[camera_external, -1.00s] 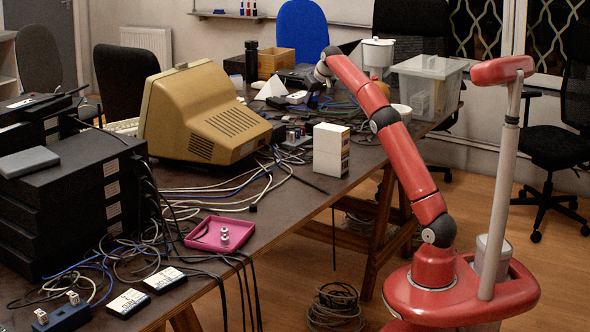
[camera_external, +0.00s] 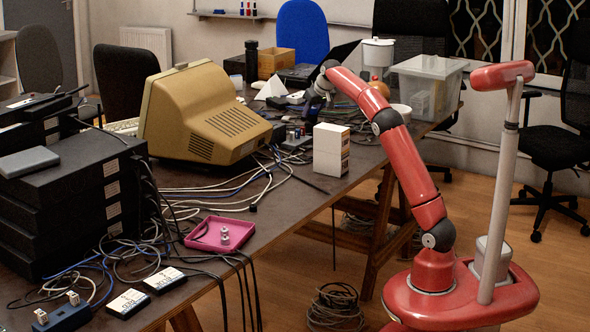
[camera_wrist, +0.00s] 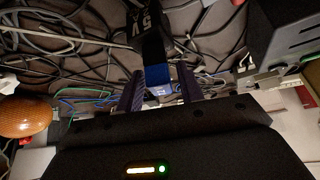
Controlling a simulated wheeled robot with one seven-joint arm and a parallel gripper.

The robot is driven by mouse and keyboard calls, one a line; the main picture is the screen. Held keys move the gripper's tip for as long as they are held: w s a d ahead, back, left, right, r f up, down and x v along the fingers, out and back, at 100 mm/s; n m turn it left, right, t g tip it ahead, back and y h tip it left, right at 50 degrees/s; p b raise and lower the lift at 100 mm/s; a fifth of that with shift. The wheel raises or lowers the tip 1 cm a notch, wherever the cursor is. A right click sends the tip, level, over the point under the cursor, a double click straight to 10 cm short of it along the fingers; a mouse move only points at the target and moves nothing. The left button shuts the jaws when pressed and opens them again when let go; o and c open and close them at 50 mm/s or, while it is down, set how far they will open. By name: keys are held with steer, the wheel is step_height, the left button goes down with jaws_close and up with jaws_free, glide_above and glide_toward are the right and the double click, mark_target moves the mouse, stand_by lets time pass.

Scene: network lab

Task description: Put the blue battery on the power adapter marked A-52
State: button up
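My gripper (camera_wrist: 160,82) points down among cables on the far part of the table, and its two dark fingers stand apart in the wrist view. Between them is a small blue block (camera_wrist: 157,75) with a pale end, possibly the blue battery. I see slim gaps beside it, so it does not look clamped. A black piece with upside-down white lettering (camera_wrist: 149,28) adjoins it at the top; I cannot tell whether they are one object. In the external view my gripper (camera_external: 316,97) is small, low over the table. I cannot read an A-52 mark anywhere.
A white box (camera_external: 331,150) stands near my gripper at the table edge. A beige monitor (camera_external: 205,115) is to its left and a clear plastic bin (camera_external: 427,85) to its right. A pink tray (camera_external: 219,233) and labelled black boxes (camera_external: 165,280) lie at the front. Cables cover much of the table.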

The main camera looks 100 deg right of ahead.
steer(key=shift+o, duration=0.3)
steer(key=shift+r, duration=0.1)
steer(key=shift+a+r, duration=0.1)
steer(key=shift+r, duration=0.15)
steer(key=p+v, duration=0.1)
steer(key=v, duration=1)
steer(key=shift+a+r+p, duration=0.15)
steer(key=shift+r+p, duration=0.05)
steer(key=shift+p, duration=0.1)
